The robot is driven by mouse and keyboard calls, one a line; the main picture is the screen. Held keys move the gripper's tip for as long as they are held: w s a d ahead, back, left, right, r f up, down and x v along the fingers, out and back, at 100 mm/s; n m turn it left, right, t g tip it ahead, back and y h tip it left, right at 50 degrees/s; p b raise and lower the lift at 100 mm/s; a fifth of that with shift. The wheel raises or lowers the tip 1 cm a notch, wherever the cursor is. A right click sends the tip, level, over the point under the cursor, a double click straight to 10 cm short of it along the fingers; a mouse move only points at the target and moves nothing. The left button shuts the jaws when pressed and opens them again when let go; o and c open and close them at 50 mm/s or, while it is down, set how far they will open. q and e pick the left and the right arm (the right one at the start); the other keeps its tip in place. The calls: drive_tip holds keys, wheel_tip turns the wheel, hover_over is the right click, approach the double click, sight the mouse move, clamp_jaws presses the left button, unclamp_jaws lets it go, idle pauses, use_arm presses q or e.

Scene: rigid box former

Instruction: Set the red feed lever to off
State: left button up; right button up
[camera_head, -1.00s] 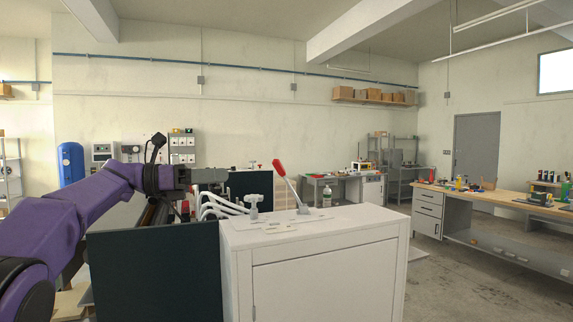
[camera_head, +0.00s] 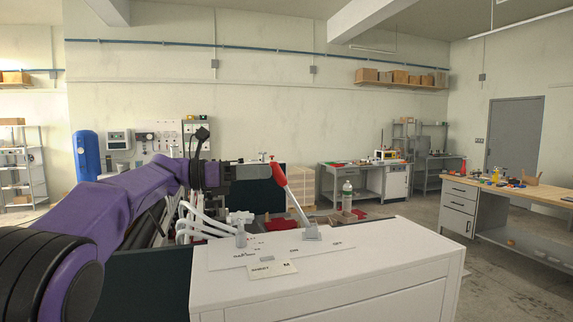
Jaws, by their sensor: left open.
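The red feed lever (camera_head: 279,175) stands on top of the white cabinet (camera_head: 375,255). Its grey shaft rises from a small base (camera_head: 312,234) and tilts to the left, with the red grip at its upper end. My left gripper (camera_head: 273,170) is open at the level of the red grip. Its tip is right beside or overlapping the grip in the picture; I cannot tell whether they touch. Small label plates (camera_head: 272,270) lie on the cabinet top, and their lettering is too small to read surely. My right gripper is not in view.
A small grey-white valve-like handle (camera_head: 240,230) stands left of the lever, with white hoses (camera_head: 195,222) behind it. A dark panel (camera_head: 255,196) is behind my gripper. A bottle (camera_head: 347,197) stands beyond the cabinet. The right part of the cabinet top is clear.

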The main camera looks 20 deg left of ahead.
sight(282, 172)
use_arm(q)
drive_tip(key=p+x, duration=0.2)
drive_tip(key=x, duration=0.4)
drive_tip(key=shift+w+d+f, duration=0.1)
drive_tip(key=shift+d, duration=0.1)
drive_tip(key=shift+s, duration=0.35)
drive_tip(key=c, duration=0.3)
drive_tip(key=shift+a, duration=0.1)
drive_tip(key=c, duration=0.6)
drive_tip(key=shift+w+a, duration=0.1)
drive_tip(key=shift+w, duration=0.05)
clamp_jaws()
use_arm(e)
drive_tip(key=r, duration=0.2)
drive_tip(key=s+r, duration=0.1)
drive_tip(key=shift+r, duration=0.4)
